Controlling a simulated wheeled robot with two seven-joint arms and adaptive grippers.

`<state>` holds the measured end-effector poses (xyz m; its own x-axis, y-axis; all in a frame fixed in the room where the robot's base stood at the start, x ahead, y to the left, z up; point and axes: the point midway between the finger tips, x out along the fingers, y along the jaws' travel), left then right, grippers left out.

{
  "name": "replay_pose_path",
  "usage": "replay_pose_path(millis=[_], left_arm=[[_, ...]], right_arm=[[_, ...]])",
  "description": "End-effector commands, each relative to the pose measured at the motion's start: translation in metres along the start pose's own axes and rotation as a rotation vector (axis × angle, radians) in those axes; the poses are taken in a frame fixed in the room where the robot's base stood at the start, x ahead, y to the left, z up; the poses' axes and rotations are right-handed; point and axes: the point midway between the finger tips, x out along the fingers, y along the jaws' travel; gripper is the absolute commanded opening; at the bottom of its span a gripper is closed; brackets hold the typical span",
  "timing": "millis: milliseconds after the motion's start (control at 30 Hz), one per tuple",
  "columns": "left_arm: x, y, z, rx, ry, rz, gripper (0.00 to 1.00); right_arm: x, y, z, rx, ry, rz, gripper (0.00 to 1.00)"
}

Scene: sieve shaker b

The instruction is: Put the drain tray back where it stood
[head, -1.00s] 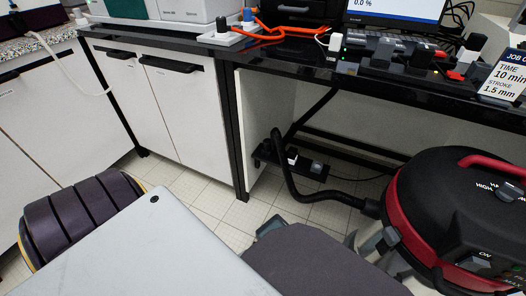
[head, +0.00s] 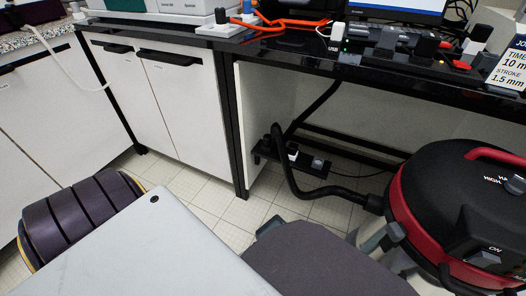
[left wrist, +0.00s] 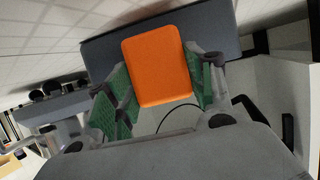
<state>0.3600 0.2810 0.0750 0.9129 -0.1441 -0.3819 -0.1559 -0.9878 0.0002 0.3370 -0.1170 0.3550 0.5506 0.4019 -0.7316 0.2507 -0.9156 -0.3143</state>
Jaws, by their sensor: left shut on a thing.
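In the left wrist view my left gripper (left wrist: 163,90) has its green-padded fingers on both sides of a flat orange piece (left wrist: 160,65). The gripper is shut on it. A wide dark grey slab (left wrist: 225,35) lies right behind the orange piece. Together they look like the drain tray with an orange grip, though I cannot see how they join. The tray does not show in the head view. Neither gripper is in the head view, and my right gripper is in no view.
A red and black vacuum cleaner (head: 455,200) with a hose stands at right. White cabinets (head: 180,105) stand at left.

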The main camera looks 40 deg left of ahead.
Motion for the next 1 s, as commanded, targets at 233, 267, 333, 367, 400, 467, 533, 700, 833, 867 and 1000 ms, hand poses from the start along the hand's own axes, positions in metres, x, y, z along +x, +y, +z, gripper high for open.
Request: replay_pose_path(millis=[233, 267, 333, 367, 400, 467, 533, 700, 833, 867, 1000], left_arm=[[0.0004, -0.0001, 0.0012, 0.000, 0.000, 0.000, 0.74], [0.0004, -0.0001, 0.0012, 0.000, 0.000, 0.000, 0.75], [0.0004, 0.0000, 0.0012, 0.000, 0.000, 0.000, 0.75], [0.0004, 0.0000, 0.0012, 0.000, 0.000, 0.000, 0.75], [0.0004, -0.0001, 0.0012, 0.000, 0.000, 0.000, 0.75], [0.0004, 0.0000, 0.0011, 0.000, 0.000, 0.000, 0.75], [0.0004, 0.0000, 0.0011, 0.000, 0.000, 0.000, 0.75], [0.0003, 0.0000, 0.0008, 0.000, 0.000, 0.000, 0.75], [0.0000, 0.0001, -0.0001, 0.000, 0.001, 0.000, 0.75], [-0.0001, 0.0002, -0.0004, 0.000, 0.001, 0.000, 0.75], [-0.0017, 0.0002, -0.0028, 0.000, 0.000, 0.001, 0.75]], right_arm=[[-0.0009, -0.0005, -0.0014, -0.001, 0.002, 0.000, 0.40], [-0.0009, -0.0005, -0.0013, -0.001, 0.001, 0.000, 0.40], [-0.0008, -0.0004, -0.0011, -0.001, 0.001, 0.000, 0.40], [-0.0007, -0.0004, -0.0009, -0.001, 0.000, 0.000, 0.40], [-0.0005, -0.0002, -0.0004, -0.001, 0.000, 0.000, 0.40], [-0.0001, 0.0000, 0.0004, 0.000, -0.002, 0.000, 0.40], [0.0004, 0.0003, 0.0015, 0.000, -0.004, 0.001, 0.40], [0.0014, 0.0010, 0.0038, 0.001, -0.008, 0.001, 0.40], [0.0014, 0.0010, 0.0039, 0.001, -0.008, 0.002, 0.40], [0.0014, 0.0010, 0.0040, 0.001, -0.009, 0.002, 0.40], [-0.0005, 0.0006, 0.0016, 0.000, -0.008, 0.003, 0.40]])
